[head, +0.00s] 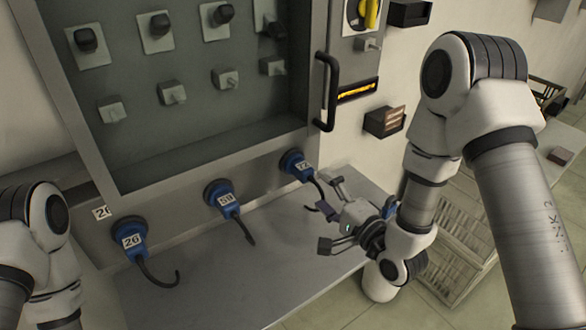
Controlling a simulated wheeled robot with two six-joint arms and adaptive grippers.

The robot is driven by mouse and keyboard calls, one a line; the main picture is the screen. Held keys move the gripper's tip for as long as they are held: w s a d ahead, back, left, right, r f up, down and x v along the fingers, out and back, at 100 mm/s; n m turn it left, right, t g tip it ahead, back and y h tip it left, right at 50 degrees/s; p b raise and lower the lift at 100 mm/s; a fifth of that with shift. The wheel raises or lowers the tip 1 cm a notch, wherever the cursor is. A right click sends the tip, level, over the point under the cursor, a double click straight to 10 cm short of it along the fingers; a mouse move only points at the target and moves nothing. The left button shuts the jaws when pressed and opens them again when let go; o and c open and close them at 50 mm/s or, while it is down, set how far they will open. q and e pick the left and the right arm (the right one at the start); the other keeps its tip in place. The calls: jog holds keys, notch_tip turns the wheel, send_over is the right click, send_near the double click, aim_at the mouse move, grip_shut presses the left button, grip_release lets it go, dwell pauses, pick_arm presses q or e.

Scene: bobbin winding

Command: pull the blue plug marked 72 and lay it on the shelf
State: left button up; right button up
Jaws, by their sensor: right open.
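The blue plug marked 72 (296,164) sits in its socket at the right end of the row of plugs, with a short black cable hanging from it. My right gripper (326,227) is open, below and slightly right of this plug, close to its cable and above the grey shelf (232,284). I cannot tell whether a finger touches the cable. The blue plug marked 59 (225,198) and the blue plug marked 26 (131,238) are in their sockets to the left. My left arm shows at the left edge, but its gripper is out of view.
A grey cabinet (185,170) with switches and a black handle (327,92) rises above the plugs. A loose-looking white label (102,212) is left of the plugs. Small black wall boxes (385,121) are at the right. The shelf is clear.

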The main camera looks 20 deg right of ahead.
aim_at(301, 169)
jog(key=shift+s+d+r, duration=0.1)
jog(key=shift+s+r, duration=0.05)
jog(key=shift+s, duration=0.1)
jog(key=shift+w+a, duration=0.2)
jog(key=shift+w, duration=0.4)
jog(key=shift+p+x, duration=0.35)
jog(key=shift+x, duration=3.65)
grip_shut()
jog(key=shift+v, duration=3.1)
